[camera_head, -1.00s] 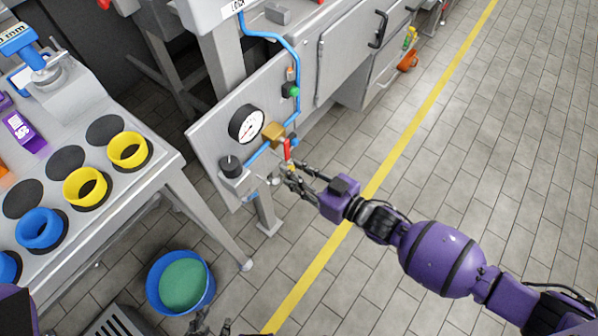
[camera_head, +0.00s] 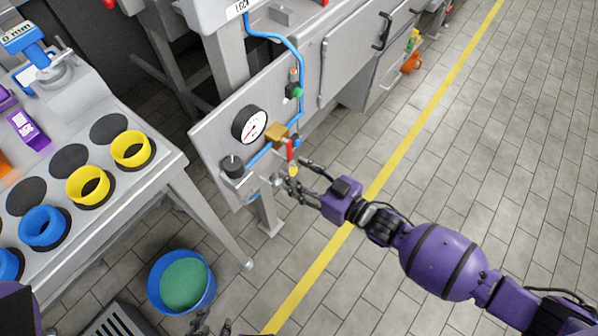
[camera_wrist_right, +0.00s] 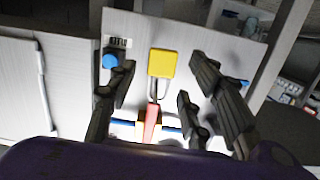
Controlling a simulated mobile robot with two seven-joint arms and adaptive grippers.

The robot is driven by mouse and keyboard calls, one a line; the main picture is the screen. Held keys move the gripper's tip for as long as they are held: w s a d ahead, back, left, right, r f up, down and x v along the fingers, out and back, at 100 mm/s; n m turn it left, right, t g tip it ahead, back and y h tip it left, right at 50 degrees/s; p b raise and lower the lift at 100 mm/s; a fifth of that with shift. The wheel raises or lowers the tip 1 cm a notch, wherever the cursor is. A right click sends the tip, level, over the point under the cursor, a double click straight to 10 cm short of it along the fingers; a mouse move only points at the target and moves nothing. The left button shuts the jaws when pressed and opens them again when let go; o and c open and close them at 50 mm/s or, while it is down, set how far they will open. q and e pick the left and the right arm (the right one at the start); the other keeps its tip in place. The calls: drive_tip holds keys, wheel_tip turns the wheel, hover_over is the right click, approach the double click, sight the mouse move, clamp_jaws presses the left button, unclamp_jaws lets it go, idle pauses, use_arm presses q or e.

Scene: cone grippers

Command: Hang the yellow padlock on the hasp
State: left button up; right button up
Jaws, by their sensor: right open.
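The yellow padlock (camera_wrist_right: 162,64) shows in the right wrist view, its shackle reaching to the red hasp (camera_wrist_right: 151,122). It looks as if it hangs there, but I cannot tell whether the shackle passes through. In the head view the padlock (camera_head: 292,171) is a small yellow spot below the red hasp (camera_head: 289,150) on the pipe panel. My right gripper (camera_head: 294,174) is open, with its fingers spread on both sides of the padlock and apart from it. My left gripper (camera_head: 212,325) is at the bottom edge, partly cut off, its fingertips apart and empty.
The metal panel (camera_head: 213,143) carries a pressure gauge (camera_head: 250,124), a black knob (camera_head: 233,167) and blue pipes close to my right gripper. A blue bucket (camera_head: 154,292) stands on the floor. A table (camera_head: 140,189) with yellow and blue rings is at left. The floor at right is clear.

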drive_tip(key=v, duration=1.2)
